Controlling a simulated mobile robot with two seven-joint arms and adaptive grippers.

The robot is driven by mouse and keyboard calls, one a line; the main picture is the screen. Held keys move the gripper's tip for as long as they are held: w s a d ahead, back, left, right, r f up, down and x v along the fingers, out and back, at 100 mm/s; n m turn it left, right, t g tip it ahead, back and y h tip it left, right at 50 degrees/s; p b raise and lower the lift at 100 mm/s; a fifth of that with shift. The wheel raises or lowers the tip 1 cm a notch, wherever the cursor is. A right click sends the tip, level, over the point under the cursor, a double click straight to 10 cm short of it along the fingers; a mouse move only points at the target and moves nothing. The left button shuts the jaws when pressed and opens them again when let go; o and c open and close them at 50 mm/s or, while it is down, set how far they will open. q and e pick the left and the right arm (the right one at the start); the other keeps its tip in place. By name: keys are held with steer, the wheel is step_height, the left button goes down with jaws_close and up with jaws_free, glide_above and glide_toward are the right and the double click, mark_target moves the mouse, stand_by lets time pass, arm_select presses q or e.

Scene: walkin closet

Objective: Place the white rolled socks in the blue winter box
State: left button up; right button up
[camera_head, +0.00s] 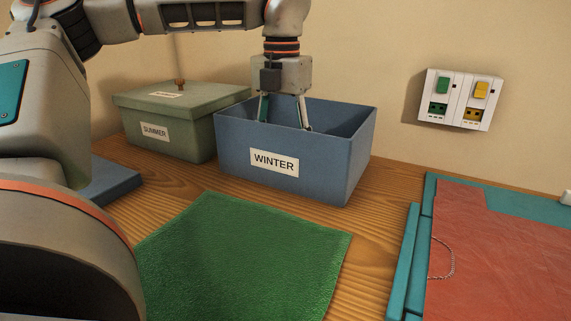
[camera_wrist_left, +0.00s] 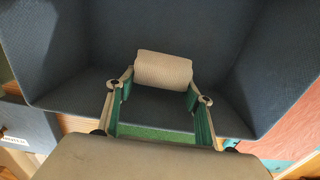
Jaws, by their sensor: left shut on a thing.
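The open blue box labelled WINTER (camera_head: 240,152) stands on the wooden surface near the wall. My left gripper (camera_head: 284,122) reaches down from above, its fingers inside the box opening and partly hidden by the front wall. In the left wrist view, the white rolled socks (camera_wrist_left: 163,69) are held between the fingertips of my left gripper (camera_wrist_left: 159,88). The dark blue walls of the box (camera_wrist_left: 80,65) surround them there. The socks are hidden in the head view. I cannot tell whether they touch the box floor. My right gripper is not in view.
A lidded green box labelled SUMMER (camera_head: 185,128) stands left of the blue box. A flat blue lid-like piece (camera_head: 112,183) lies at the left. A green cloth (camera_head: 245,258) lies in front. A teal-edged red tray (camera_head: 500,260) with a thin chain is at right.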

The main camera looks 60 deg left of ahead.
arm_select(q)
steer(key=shift+f, duration=0.35)
step_height(320, 180, down, 4)
steer(key=shift+r+b, duration=0.2)
steer(key=shift+b, duration=0.4)
steer(key=shift+r, duration=0.1)
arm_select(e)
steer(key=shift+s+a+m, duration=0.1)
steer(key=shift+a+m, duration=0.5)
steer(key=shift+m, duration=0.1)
arm_select(q)
steer(key=o, duration=0.9)
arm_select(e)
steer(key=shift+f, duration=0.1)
